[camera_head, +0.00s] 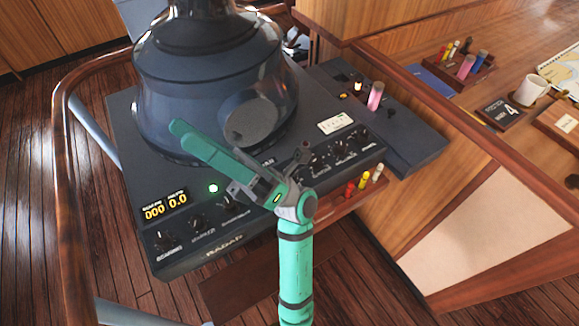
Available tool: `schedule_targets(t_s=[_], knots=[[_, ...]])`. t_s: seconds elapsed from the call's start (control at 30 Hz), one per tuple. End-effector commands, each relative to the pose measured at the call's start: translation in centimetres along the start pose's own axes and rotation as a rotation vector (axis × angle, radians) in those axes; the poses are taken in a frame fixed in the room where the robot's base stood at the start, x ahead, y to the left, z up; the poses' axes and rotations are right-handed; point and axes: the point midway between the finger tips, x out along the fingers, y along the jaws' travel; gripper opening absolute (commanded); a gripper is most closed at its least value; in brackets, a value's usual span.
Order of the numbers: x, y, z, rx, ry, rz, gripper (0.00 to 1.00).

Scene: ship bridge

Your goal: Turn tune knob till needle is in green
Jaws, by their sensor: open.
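The radar console (185,262) stands at the centre-left, with a row of dark knobs along its front edge. Left knobs (197,222) sit below the displays, and right knobs (340,146) sit beyond my arm. The labels are too small to read, so I cannot tell which is the tune knob. A small white panel (335,122), perhaps the tuning meter, lies behind the right knobs; no needle or green band can be made out. My gripper (225,158) is open and empty above the console, angled up to the left. It hides the middle of the panel.
A large dark dome-shaped housing (215,70) rises from the console. Orange digits show on a display (165,205), beside a lit pale-green lamp (213,188). A wooden rail (62,160) curves along the left. A mug (530,90) stands on the right desk.

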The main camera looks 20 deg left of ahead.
Motion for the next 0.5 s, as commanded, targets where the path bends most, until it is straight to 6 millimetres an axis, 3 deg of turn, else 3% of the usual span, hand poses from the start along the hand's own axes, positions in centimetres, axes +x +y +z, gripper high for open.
schedule_targets(t_s=[0.1, 0.23, 0.5], knots=[[1.9, -0.8, -1.4, -0.075, 0.19, -0.018, 0.42], [2.9, -2.0, -3.3, -0.151, 0.395, -0.042, 0.42], [2.1, -5.2, -6.4, -0.288, 0.829, -0.111, 0.42]])
